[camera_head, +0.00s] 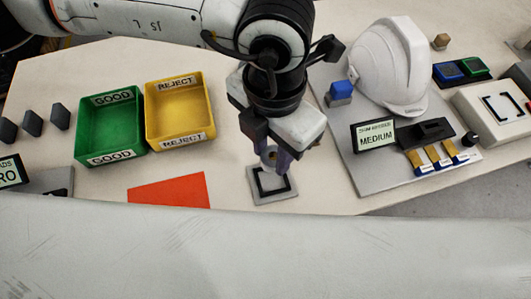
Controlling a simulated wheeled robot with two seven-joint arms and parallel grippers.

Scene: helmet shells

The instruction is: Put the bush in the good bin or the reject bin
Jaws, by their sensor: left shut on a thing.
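My left gripper (272,163) points down at the middle of the table, over a small grey plate (258,197) with a black square outline. It is shut on the bush (268,155), a small pale ring-like piece mostly hidden between the fingers. Whether the bush touches the plate I cannot tell. The green good bin (84,133) stands to the left and looks empty. The yellow reject bin (181,110) stands between it and my gripper and also looks empty. My right gripper is not in view.
A red-orange patch (170,190) lies before the bins. Several dark blocks (32,123) stand at the far left. On the right, a grey board (352,160) bears a white helmet shell (388,65), a blue block (341,89) and a "MEDIUM" sign (374,136).

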